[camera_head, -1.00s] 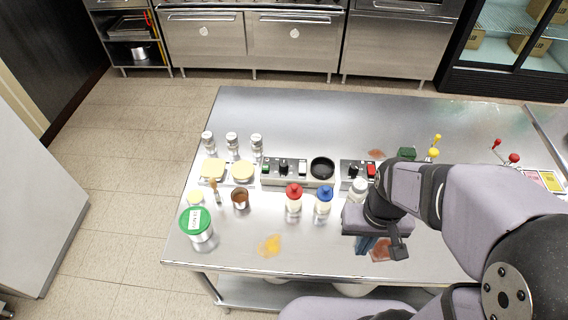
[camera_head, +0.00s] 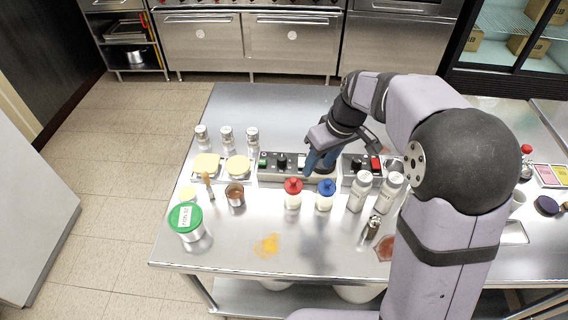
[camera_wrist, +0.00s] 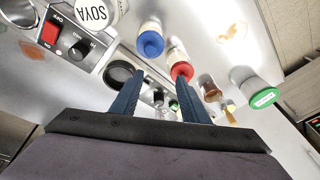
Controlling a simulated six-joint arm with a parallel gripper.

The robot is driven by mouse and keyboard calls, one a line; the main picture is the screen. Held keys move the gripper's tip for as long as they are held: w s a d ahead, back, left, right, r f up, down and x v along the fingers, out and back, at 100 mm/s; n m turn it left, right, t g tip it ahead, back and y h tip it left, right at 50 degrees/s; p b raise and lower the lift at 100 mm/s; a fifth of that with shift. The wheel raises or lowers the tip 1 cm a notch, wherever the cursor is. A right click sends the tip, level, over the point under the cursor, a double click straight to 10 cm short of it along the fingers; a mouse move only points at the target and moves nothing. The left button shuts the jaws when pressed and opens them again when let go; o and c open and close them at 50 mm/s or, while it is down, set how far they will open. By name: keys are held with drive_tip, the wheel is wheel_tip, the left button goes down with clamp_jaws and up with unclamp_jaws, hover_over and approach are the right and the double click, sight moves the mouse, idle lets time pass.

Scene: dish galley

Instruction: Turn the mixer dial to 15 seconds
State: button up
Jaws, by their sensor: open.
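A grey control box (camera_head: 290,178) stands near the middle of the table, with a black dial (camera_head: 282,161), a green button (camera_head: 263,162) and a round black part at its right end. My gripper (camera_head: 314,163) is over the right part of this box and hides much of the black part. In the wrist view my gripper (camera_wrist: 159,80) has its two blue fingers apart, with nothing between them. The dial (camera_wrist: 158,98) shows beyond the fingertips, and the black ring (camera_wrist: 118,75) is left of them. I cannot read the dial's setting or confirm contact.
A second box has a knob (camera_head: 356,163) and a red switch (camera_head: 376,163). Red-capped (camera_head: 293,194) and blue-capped (camera_head: 325,196) bottles stand close in front. Shakers (camera_head: 227,137) stand behind left. White bottles (camera_head: 360,190) stand at right. The table behind the box is clear.

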sight(282, 157)
drive_tip(key=w+a+f+n+y+b, duration=0.2)
drive_tip(key=w+a+n+b, duration=0.15)
drive_tip(key=w+a, duration=0.4)
drive_tip(key=shift+n+t, duration=0.3)
drive_tip(key=shift+n, duration=0.05)
drive_tip(key=shift+w+d+p+x, duration=0.15)
drive_tip(key=shift+p+x, duration=0.3)
drive_tip(key=shift+x, duration=0.7)
drive_tip(key=shift+w+p+x, duration=0.15)
drive_tip(key=shift+p+x, duration=0.3)
drive_tip(key=shift+x, duration=0.65)
drive_tip(key=shift+w+d+p+x, duration=0.15)
drive_tip(key=shift+p+x, duration=0.3)
drive_tip(key=shift+x, duration=0.7)
drive_tip(key=c, duration=1)
